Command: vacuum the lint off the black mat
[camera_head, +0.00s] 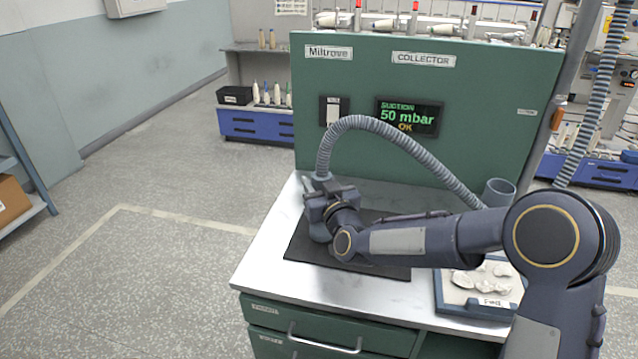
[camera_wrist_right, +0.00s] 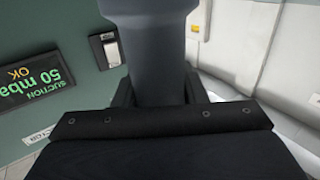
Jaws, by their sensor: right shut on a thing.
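The black mat (camera_head: 385,266) lies on the metal bench top, partly hidden by my right arm. My right gripper (camera_head: 318,193) is over the mat's left part, shut on the grey vacuum nozzle (camera_head: 320,232). The nozzle also fills the upper middle of the right wrist view (camera_wrist_right: 150,40). Whether its mouth touches the mat I cannot tell. A ribbed grey hose (camera_head: 372,124) arches from the nozzle to the right. I make out no lint on the visible mat. My left gripper is not in view.
The green collector panel (camera_head: 460,95) stands behind the bench; its display (camera_head: 408,116) reads "SUCTION 50 mbar OK". A white switch (camera_head: 333,111) is beside it. A blue-rimmed tray (camera_head: 442,293) with whitish pieces sits at right, near a grey cylindrical holder (camera_head: 498,192). Bench front left is clear.

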